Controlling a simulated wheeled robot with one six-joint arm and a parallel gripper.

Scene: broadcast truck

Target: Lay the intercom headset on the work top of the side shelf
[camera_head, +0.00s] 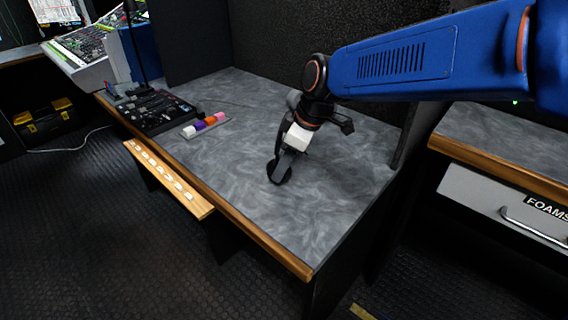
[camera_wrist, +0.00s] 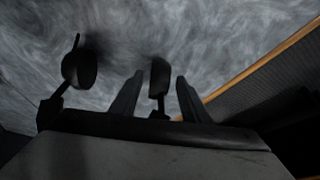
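The black intercom headset (camera_wrist: 80,69) shows in the wrist view as two dark ear pads on short arms, close over the grey work top. One pad is left of my fingers and the other is between them. My gripper (camera_wrist: 160,88) has its fingers apart, with a gap on both sides of the middle pad. The gripper body hides the rest of the headset. In the head view my gripper (camera_head: 285,163) points down at the work top (camera_head: 250,190) of the side shelf, with a dark round pad (camera_head: 280,171) at its tips. Whether the headset touches the top is unclear.
A black control panel (camera_head: 157,111) and a small tray of coloured blocks (camera_head: 204,125) stand on the left part of the top. Its front right area is clear. A wooden ledge (camera_head: 168,179) juts out in front. A drawer unit (camera_head: 500,205) is at right.

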